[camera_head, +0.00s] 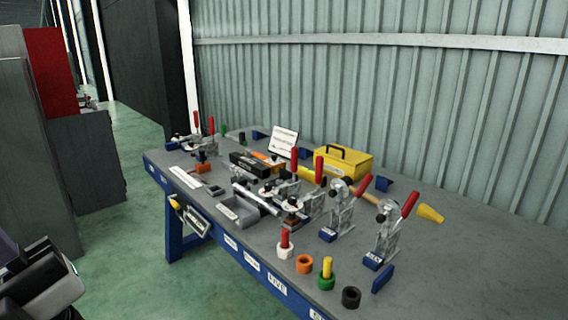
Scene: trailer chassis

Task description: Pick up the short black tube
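A short, thick black ring-shaped piece (351,297) stands on end near the front right edge of the workbench, with its open top showing. A small, slim dark upright cylinder (242,138) also stands far back on the bench, beside a green one. I cannot tell for sure which of these is the short black tube. Dark and grey parts of my own arm fill the lower left corner, away from the bench. No gripper fingers can be made out there.
Beside the black ring are a green cup (326,280) with a yellow peg, an orange ring (305,264) and a white cup (285,250) with a red peg. Red-handled clamps (388,230) stand behind. A yellow toolbox (344,162) is at the back.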

